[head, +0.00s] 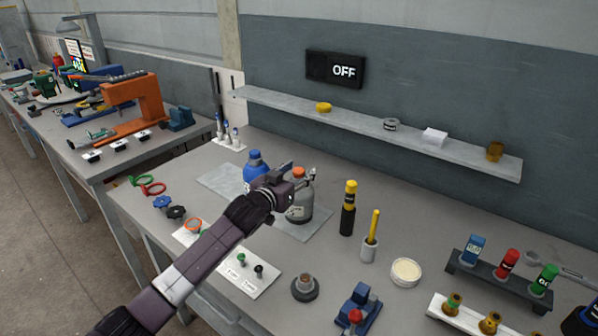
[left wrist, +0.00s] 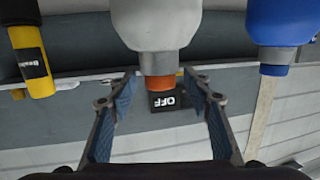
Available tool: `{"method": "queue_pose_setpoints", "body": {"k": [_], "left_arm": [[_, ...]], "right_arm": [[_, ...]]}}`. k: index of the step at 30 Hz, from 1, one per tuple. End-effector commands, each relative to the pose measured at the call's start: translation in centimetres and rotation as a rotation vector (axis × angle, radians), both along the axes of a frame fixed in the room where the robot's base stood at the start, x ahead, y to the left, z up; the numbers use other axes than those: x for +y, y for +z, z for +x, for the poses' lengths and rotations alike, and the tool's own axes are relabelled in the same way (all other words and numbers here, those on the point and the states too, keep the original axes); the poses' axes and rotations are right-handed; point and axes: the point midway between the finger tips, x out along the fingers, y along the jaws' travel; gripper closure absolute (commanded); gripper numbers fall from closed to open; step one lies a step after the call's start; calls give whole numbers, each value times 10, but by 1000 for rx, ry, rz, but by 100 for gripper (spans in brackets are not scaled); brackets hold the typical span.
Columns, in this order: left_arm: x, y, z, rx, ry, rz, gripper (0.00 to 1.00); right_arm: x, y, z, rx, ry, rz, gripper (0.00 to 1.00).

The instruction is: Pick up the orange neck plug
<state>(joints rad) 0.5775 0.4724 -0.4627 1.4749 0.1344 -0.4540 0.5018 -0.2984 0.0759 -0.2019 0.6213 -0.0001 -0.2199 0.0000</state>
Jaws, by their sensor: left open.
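The orange neck plug (head: 298,172) sits in the neck of a grey bottle (head: 300,212) on the bench. In the left wrist view, which shows the scene upside down, the plug (left wrist: 160,82) hangs below the pale bottle (left wrist: 157,25). My left gripper (head: 302,178) is at the bottle's neck and partly hides the bottle. In the wrist view my left gripper (left wrist: 160,95) is open, one finger on each side of the plug, with a gap on both sides. I cannot tell the exact depth. My right gripper does not show.
A blue bottle (head: 254,160) stands close beside the grey one. A black and yellow tube (head: 348,210) and a small holder with a yellow stick (head: 370,245) stand to the right. A shelf (head: 365,122) runs along the wall behind, under an OFF sign (head: 336,69).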

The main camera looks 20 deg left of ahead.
Motion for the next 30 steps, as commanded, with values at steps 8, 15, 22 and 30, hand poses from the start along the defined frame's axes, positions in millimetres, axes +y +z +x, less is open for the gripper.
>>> {"method": "queue_pose_setpoints", "body": {"k": [8, 15, 22, 30], "left_arm": [[-1, -1, 4, 0, 0, 0, 54], [-1, -1, 3, 0, 0, 0, 76], [-1, -1, 3, 0, 0, 0, 87], [0, 5, 4, -3, 0, 0, 87]], "right_arm": [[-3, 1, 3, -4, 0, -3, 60], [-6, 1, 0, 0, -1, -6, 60], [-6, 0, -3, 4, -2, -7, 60], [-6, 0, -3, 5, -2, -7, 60]]}}
